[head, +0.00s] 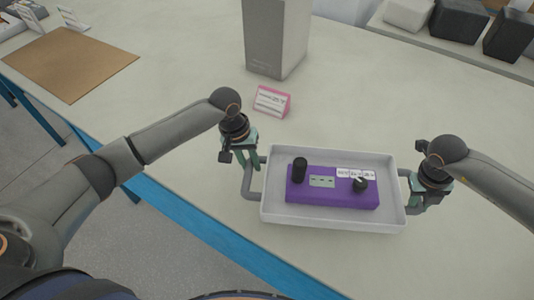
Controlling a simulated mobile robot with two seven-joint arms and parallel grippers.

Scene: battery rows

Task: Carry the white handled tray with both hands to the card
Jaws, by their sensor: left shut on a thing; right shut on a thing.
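The white handled tray (330,223) is in the front middle of the head view, over the pale table. It carries a purple block (330,197) with a dark upright cylinder (299,169), a dark round piece (359,184) and a white label strip on it. My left gripper (252,165) is shut on the tray's left handle. My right gripper (412,190) is shut on its right handle. The tray looks about level; I cannot tell whether it touches the table. A flat brown card (70,60) lies at the far left of the table.
A small pink sign (272,101) stands behind the tray, with a tall grey box (275,35) beyond it. Dark and white blocks sit on a shelf (455,45) at the back right. The blue table edge (190,225) runs along the front left. The table between sign and card is clear.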

